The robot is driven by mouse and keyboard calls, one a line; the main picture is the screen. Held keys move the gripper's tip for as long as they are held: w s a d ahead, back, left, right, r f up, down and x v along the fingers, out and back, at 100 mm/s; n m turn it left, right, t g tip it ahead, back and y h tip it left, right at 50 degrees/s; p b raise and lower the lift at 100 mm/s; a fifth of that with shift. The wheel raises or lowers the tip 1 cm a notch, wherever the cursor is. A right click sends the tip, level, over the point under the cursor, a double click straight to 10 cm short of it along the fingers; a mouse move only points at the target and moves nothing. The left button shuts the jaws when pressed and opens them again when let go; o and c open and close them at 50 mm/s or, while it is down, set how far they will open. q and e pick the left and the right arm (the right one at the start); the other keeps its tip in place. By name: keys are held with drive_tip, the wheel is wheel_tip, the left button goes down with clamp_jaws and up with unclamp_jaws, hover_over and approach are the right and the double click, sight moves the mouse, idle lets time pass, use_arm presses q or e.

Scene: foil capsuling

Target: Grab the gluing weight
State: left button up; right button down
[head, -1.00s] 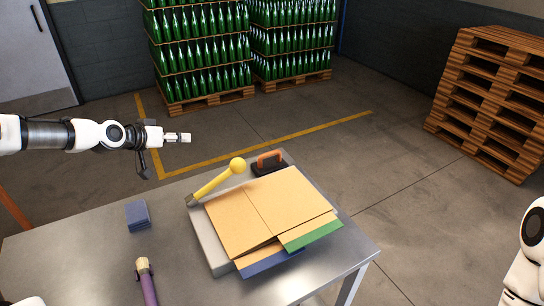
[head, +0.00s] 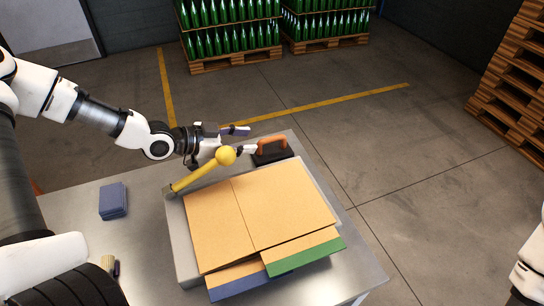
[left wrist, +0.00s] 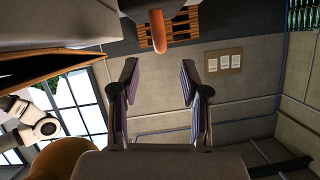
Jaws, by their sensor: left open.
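The gluing weight (head: 271,157) is a dark block with an orange handle on top. It sits at the far corner of the grey board. My left gripper (head: 247,140) is open and empty, just left of the weight, with its fingers pointing toward the handle. In the left wrist view the orange handle (left wrist: 158,31) shows ahead, lined up between the spread fingers (left wrist: 158,75) but beyond their tips. A white part of my right arm shows at the right edge of the head view; its gripper is out of frame.
A yellow ball-ended tool (head: 206,169) lies close beneath my left gripper. Tan sheets (head: 262,215) with green and blue edges cover the grey board (head: 183,240). A blue stack (head: 112,200) is on the metal table (head: 75,210). Bottle pallets stand behind on the floor.

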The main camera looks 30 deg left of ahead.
sight(271, 139)
use_arm(q)
drive_tip(key=x, duration=0.3)
drive_tip(key=shift+w, duration=0.1)
drive_tip(key=b+x, duration=0.1)
drive_tip(key=x, duration=0.4)
drive_tip(key=shift+w+d, duration=0.15)
drive_tip(key=shift+d, duration=0.05)
drive_tip(key=shift+a, duration=0.15)
drive_tip(key=shift+c, duration=0.9)
drive_tip(key=shift+s, duration=0.25)
drive_tip(key=c, duration=0.6)
clamp_jaws()
drive_tip(key=shift+w, duration=0.1)
